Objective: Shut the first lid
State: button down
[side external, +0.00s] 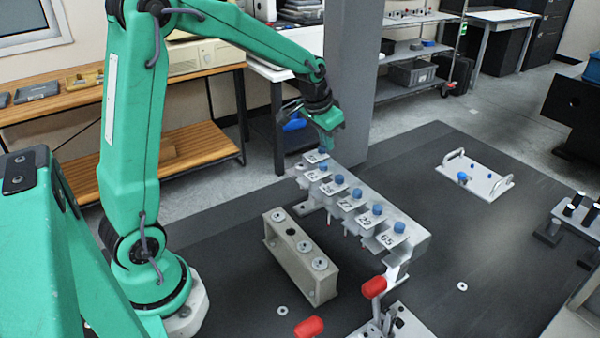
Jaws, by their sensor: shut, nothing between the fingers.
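A grey metal rack (415,234) stands on the dark floor mat. Along its top runs a row of small numbered white plates with blue knobs. The nearest plate (388,240) reads 65, and its blue knob (400,227) is in clear view. The farthest blue knob (323,150) is at the rack's far end. My gripper (331,142) is shut and empty, pointing down right at that far end. It partly covers the area there, and I cannot tell whether it touches the knob or plate. I cannot tell which plate is the first lid, or whether any stands open.
A beige block (300,262) with round metal discs stands left of the rack. Red-handled clamps (374,287) are in front. A grey column (348,85) rises close behind my gripper. A white plate with handles (478,178) lies right; the mat between is clear.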

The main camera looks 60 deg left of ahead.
aim_at(314, 157)
jog(key=s, duration=0.4)
jog(key=shift+s+f, duration=0.1)
jog(key=shift+s, duration=0.25)
jog(key=shift+w, duration=1.9)
jog(key=v, duration=1)
jog(key=shift+w+a+r, duration=0.3)
jog(key=shift+w+a, duration=0.05)
jog(key=shift+s, duration=0.1)
